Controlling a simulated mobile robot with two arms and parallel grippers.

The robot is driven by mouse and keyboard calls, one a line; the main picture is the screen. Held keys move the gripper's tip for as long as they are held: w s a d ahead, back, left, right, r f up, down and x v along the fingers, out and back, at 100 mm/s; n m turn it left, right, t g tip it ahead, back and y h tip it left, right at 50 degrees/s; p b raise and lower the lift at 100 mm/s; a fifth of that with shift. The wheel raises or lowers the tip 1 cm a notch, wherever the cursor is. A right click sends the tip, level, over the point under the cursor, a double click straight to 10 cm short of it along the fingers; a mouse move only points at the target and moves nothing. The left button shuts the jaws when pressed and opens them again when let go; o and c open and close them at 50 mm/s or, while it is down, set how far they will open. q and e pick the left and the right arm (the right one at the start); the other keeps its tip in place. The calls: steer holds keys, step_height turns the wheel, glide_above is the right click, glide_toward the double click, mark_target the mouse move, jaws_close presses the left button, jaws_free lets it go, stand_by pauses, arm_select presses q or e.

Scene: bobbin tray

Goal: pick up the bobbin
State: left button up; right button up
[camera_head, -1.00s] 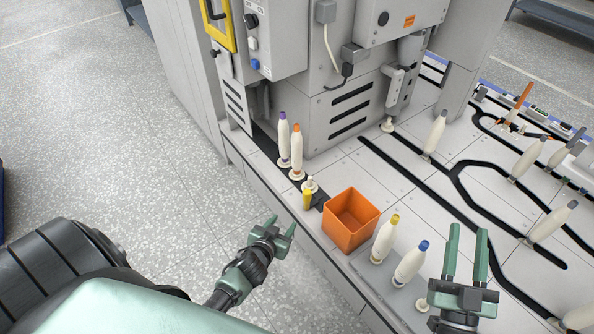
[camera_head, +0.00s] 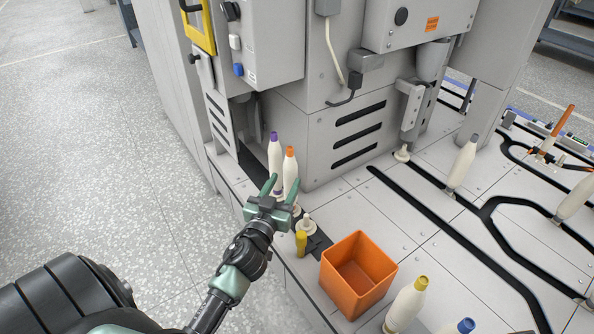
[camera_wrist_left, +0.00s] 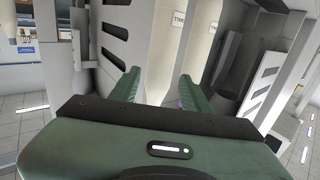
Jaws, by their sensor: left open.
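Two cream bobbins stand upright side by side near the machine's corner, one with a purple tip (camera_head: 274,155) and one with an orange tip (camera_head: 290,170). My left gripper (camera_head: 281,184) is open in front of their lower parts in the head view. Its fingers overlap the bobbins there, and I cannot tell whether they touch. In the left wrist view the fingers of the left gripper (camera_wrist_left: 158,84) are apart, with a small purple spot beside the right finger. A yellow-tipped bobbin (camera_head: 407,305) and a blue-tipped one (camera_head: 466,327) stand at the bottom right. My right gripper is out of view.
An orange open box (camera_head: 340,290) stands right of my left gripper. The grey machine (camera_head: 340,130) rises behind the bobbins. Open floor (camera_head: 130,170) lies to the left.

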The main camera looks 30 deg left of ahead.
mark_target(294, 164)
arm_select(q)
steer(key=b+x, duration=0.1)
steer(key=x, duration=0.7)
steer(key=shift+w+r+b, duration=0.1)
steer(key=shift+w+b, duration=0.05)
steer(key=shift+b, duration=0.25)
jaws_close()
